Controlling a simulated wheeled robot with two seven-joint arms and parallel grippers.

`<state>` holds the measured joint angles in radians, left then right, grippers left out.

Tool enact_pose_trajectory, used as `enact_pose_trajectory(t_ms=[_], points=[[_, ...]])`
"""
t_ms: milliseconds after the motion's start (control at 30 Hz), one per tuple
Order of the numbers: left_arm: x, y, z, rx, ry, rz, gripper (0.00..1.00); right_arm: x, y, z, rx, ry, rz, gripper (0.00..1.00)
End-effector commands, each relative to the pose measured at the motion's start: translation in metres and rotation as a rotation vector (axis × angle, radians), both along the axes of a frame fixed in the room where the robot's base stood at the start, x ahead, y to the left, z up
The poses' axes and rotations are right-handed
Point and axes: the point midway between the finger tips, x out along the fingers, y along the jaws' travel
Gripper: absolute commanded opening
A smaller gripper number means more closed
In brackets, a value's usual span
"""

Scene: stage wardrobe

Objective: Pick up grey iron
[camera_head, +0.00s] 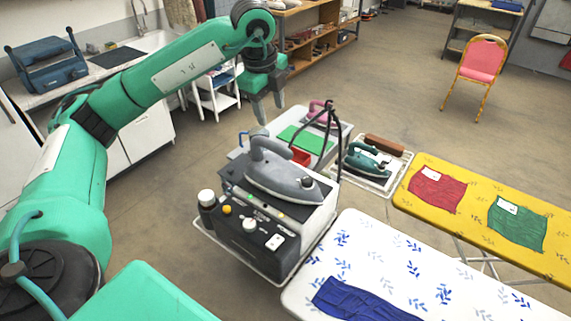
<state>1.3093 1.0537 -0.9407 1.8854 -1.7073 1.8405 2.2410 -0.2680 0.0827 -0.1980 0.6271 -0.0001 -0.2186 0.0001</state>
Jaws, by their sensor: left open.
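The grey iron (280,175) rests upright on the dark top of a steam station (312,217), a white and black boxy unit with knobs. My left gripper (268,112) hangs above and slightly behind the grey iron in the picture, fingers pointing down. It is open and empty, apart from the iron. A green iron (366,160) stands on a white tray to the right. A pink iron (318,110) sits farther back, partly hidden by dark stand rods. My right gripper is not in view.
Dark upright rods (333,140) rise beside the station's right side. A white patterned ironing board (390,262) with blue cloth lies front right; a yellow board (470,215) holds red and green cloths. A pink chair (482,60) stands behind. Floor around the chair is clear.

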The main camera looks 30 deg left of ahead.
Motion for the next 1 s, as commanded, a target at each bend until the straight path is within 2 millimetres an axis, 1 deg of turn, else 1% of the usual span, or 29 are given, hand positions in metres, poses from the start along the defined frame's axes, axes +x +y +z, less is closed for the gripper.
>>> enact_pose_trajectory(t_ms=[67, 167, 200, 300, 367, 467, 567, 633, 700, 833, 1000], points=[[0.001, 0.001, -0.009, 0.003, 0.004, 0.004, 0.49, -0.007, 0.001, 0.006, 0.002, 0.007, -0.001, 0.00], [0.004, 0.001, -0.028, 0.002, 0.007, 0.001, 0.49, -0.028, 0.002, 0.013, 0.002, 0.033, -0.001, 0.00], [0.006, 0.000, -0.036, 0.002, 0.007, 0.000, 0.49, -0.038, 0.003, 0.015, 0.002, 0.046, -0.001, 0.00], [0.010, 0.000, -0.055, 0.001, 0.005, -0.002, 0.49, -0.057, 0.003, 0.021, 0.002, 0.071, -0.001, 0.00], [0.012, -0.001, -0.064, 0.000, 0.004, -0.002, 0.49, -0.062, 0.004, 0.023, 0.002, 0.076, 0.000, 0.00], [0.014, -0.001, -0.075, 0.000, 0.002, -0.003, 0.49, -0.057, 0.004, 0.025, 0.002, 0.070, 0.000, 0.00], [0.014, -0.001, -0.080, 0.000, 0.002, -0.003, 0.49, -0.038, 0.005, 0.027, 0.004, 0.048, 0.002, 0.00], [0.015, -0.001, -0.082, -0.001, 0.002, -0.003, 0.49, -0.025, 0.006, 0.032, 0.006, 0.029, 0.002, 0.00], [0.015, 0.000, -0.087, 0.000, 0.004, -0.002, 0.49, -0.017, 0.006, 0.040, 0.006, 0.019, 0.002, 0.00], [0.017, 0.001, -0.101, 0.000, 0.005, -0.002, 0.49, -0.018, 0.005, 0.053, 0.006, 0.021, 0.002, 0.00], [0.021, 0.001, -0.123, -0.001, 0.004, -0.002, 0.49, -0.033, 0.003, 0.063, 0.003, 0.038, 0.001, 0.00]])
